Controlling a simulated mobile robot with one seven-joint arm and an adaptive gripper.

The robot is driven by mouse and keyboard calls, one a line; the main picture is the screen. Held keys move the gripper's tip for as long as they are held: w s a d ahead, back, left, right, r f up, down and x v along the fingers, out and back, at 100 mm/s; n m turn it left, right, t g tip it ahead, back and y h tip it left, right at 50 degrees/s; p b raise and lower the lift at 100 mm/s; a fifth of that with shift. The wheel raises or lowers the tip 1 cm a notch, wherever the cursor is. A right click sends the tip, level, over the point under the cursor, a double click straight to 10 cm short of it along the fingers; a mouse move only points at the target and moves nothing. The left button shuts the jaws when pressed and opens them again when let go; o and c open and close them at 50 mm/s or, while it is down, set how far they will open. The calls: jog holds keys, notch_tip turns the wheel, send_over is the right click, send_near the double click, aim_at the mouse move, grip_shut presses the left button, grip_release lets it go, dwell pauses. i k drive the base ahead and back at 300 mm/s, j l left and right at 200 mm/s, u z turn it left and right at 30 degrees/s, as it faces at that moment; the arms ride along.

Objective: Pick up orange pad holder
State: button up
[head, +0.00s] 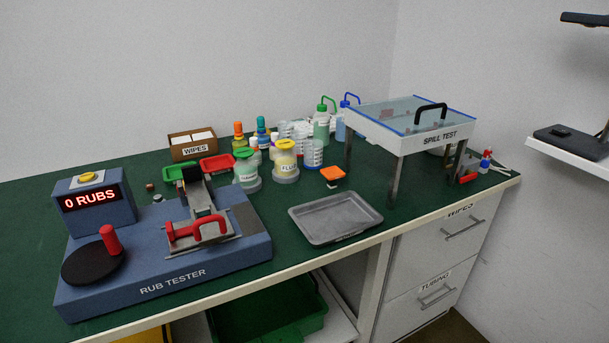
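The orange pad holder (332,174) lies on the green bench top (285,262), behind the grey metal tray (336,216). My gripper is not in view.
The blue rub tester (180,283) with a red handle and a red knob fills the left front. The spill test stand (440,137) rises on legs to the right. Several bottles and a wipes box (194,149) stand behind. Drawers (440,240) are below right.

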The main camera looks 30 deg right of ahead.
aim_at(333, 173)
jog(key=i+j+z, duration=0.15)
jog(key=j+z, duration=0.15)
jog(key=z, duration=0.15)
jog(key=j+z, duration=0.4)
jog(key=i+l, duration=0.05)
